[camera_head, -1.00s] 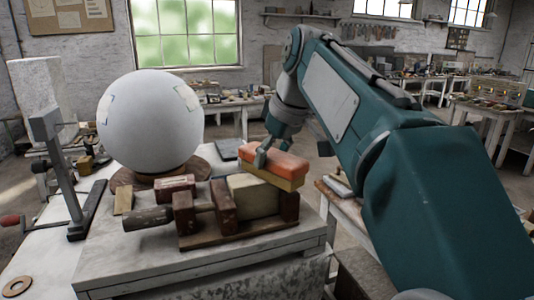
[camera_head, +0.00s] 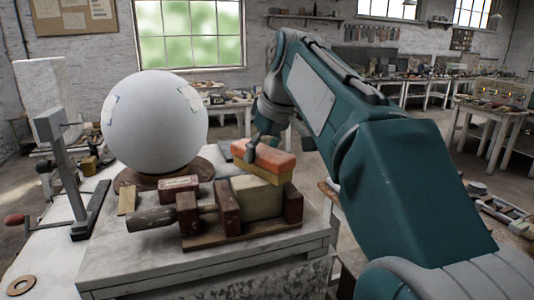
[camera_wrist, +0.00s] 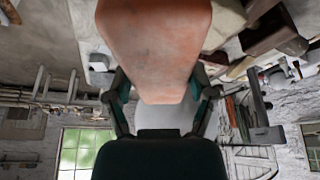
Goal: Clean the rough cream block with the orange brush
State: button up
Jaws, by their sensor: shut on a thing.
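The orange brush (camera_head: 268,157) has an orange back and a yellowish lower layer. My gripper (camera_head: 251,150) is shut on it, and in the wrist view the brush (camera_wrist: 155,40) fills the space between the two fingers (camera_wrist: 163,98). The cream block (camera_head: 256,198) sits in a dark reddish wooden vise (camera_head: 227,204) on the worktable. The brush is over the block's top, at its back edge. I cannot tell whether it touches the block.
A large white sphere (camera_head: 154,122) stands on a round wooden base behind the vise. A small dark red block (camera_head: 180,184) lies between them. A grey metal stand (camera_head: 68,180) is at the left. The table (camera_head: 120,250) is clear in front.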

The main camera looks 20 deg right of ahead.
aim_at(277, 155)
jog(key=shift+w+a, duration=0.15)
jog(key=shift+w, duration=0.2)
jog(key=shift+s, duration=0.15)
jog(key=shift+s+d+f, duration=0.1)
jog(key=shift+s+d, duration=0.2)
jog(key=shift+s, duration=0.35)
jog(key=shift+s+d+r, duration=0.1)
jog(key=shift+s+d, duration=0.25)
jog(key=shift+s, duration=0.25)
jog(key=shift+s+d+f, duration=0.1)
jog(key=shift+s+d, duration=0.2)
jog(key=shift+s, duration=0.35)
jog(key=shift+w+a, duration=0.3)
jog(key=shift+w, duration=0.4)
jog(key=shift+w+a, duration=0.35)
jog(key=shift+w, duration=0.3)
jog(key=shift+w+a, duration=0.3)
jog(key=shift+w, duration=0.4)
jog(key=shift+s+d+r, duration=0.25)
jog(key=shift+s+r, duration=0.2)
jog(key=shift+s, duration=0.1)
jog(key=shift+s+d+r, duration=0.25)
jog(key=shift+s+r, duration=0.15)
jog(key=shift+s, duration=0.1)
